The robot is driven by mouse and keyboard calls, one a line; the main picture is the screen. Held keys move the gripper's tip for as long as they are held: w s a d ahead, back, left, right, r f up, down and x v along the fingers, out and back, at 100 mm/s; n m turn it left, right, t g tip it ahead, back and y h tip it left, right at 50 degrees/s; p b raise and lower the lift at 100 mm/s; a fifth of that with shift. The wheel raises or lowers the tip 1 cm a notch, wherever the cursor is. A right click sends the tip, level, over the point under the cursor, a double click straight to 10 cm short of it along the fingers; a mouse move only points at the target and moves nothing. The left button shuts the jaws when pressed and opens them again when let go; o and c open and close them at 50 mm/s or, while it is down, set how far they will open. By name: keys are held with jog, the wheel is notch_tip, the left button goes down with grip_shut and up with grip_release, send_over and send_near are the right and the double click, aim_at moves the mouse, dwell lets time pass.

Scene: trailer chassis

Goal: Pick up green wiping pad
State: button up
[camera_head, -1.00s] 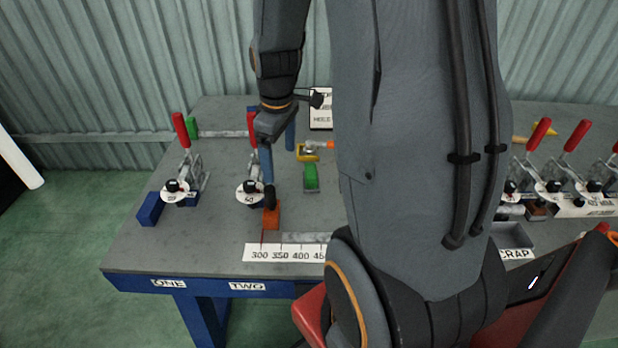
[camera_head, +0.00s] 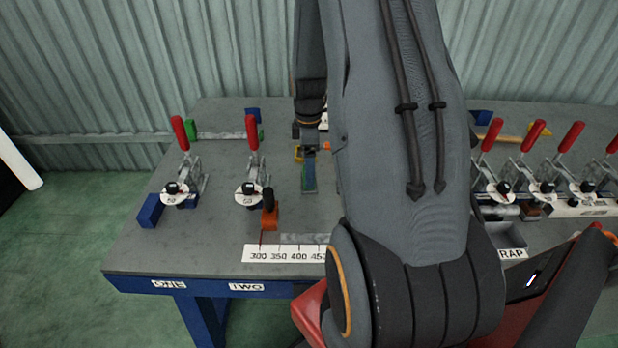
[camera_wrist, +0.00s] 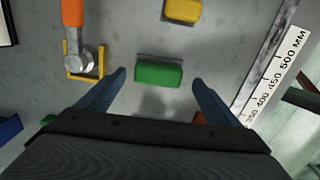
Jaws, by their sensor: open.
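The green wiping pad (camera_wrist: 160,74) lies on the grey table in the wrist view, with a grey strip along its far edge. My gripper (camera_wrist: 160,82) is open, with one blue finger on each side of the pad and the fingertips near its ends. The gripper looks to be above the table, and I cannot tell the exact height. In the head view my gripper (camera_head: 309,178) covers most of the pad.
An orange-handled tool in a yellow holder (camera_wrist: 85,62) sits left of the pad. A yellow block (camera_wrist: 183,10) lies beyond it. A ruler (camera_wrist: 275,75) runs along the right. Red-handled clamps (camera_head: 252,160) stand on the table (camera_head: 150,250).

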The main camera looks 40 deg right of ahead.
aim_at(304, 190)
jog(key=shift+w+d+f+p, duration=0.15)
jog(key=shift+f+p, duration=0.5)
jog(key=shift+f, duration=1.15)
jog(key=c, duration=1.2)
